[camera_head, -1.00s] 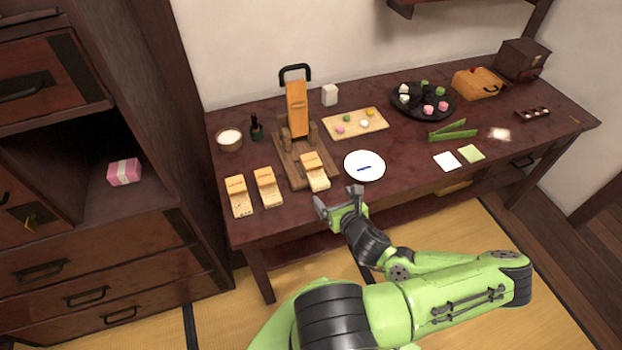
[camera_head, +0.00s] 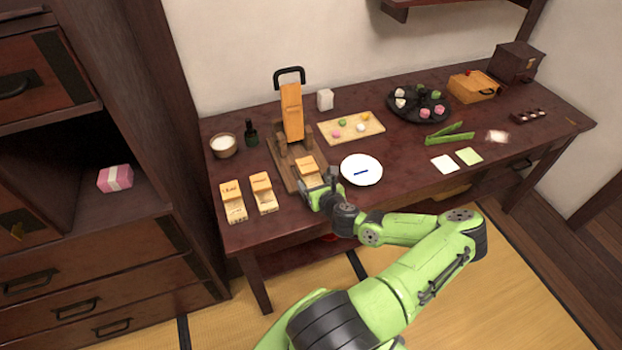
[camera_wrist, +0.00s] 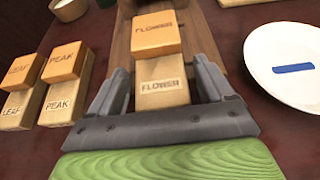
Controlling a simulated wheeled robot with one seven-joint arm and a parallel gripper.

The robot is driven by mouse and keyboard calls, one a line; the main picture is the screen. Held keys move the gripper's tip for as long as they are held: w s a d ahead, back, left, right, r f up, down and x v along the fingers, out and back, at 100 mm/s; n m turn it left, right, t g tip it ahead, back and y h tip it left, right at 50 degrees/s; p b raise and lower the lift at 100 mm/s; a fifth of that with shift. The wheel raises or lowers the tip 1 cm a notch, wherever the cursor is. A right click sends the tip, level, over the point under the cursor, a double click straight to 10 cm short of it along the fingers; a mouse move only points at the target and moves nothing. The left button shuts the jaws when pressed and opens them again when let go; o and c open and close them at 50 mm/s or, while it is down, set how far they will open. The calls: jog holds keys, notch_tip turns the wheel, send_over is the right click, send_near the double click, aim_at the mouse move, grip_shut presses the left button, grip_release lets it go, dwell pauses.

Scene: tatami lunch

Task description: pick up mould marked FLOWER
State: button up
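The mould marked FLOWER shows in the wrist view as an orange upper block (camera_wrist: 156,34) with a paler lower block (camera_wrist: 162,88), both lettered FLOWER. It sits at the front of the wooden press stand; in the head view its top (camera_head: 306,168) shows and its lower part is partly hidden by my gripper. My gripper (camera_wrist: 163,82) is open, with one finger on each side of the pale lower block. I cannot tell whether the fingers touch it. In the head view my gripper (camera_head: 322,190) is at the table's front edge.
Moulds marked PEAK (camera_wrist: 58,98) and LEAF (camera_wrist: 18,108) stand to the left. A white plate (camera_wrist: 262,40) with a blue strip lies close on the right. The wooden press (camera_head: 292,112) rises behind the FLOWER mould. A sweets board (camera_head: 373,130) lies further back.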

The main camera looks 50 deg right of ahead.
jog(key=c, duration=0.8)
